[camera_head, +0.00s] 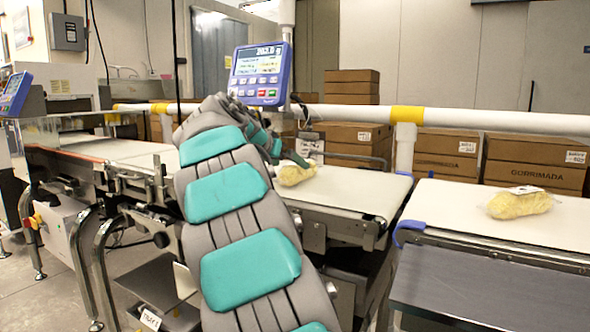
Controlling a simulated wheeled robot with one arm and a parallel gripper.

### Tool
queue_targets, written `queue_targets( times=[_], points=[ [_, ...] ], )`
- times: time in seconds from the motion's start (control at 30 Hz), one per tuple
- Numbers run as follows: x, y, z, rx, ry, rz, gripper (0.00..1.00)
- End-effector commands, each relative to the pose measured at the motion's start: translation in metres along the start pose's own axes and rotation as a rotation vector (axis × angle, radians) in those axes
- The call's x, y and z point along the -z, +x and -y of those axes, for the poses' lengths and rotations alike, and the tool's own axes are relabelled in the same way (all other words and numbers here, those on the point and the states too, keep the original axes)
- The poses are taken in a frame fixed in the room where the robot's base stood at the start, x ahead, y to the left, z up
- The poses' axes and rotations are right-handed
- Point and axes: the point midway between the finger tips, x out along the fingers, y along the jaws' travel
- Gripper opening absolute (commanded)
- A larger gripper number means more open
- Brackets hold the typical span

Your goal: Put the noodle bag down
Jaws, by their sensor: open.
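One yellow noodle bag (297,175) lies on the white weighing belt (345,190) in the middle, just past my arm. My gripper (292,158) is right at this bag, at its upper side, and is open. The arm hides part of the gripper, and I cannot tell whether a finger touches the bag. A second noodle bag (520,203), with a white label on top, lies on the separate belt (455,205) at the right, apart from my gripper.
A blue-framed display (260,74) stands behind the gripper. A white rail with yellow bands (407,114) runs behind the belts, with cardboard boxes (447,152) beyond it. A gap separates the middle and right belts. A grey metal surface (490,290) lies front right.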

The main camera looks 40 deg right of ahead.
Motion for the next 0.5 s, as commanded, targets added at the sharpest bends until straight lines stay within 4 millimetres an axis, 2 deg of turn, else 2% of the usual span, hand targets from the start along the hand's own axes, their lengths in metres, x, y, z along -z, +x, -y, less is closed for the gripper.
queue_targets(
  times=[0.1, 0.2, 0.33, 0.5],
  points=[
    [0.001, -0.027, 0.001, 0.004, 0.001, -0.006, 0.99],
    [0.001, -0.043, 0.0, 0.001, 0.001, -0.004, 0.99],
    [0.0, -0.053, 0.0, 0.001, 0.001, -0.001, 0.99],
    [0.0, -0.055, 0.0, 0.0, 0.001, 0.0, 0.99]
  ],
)
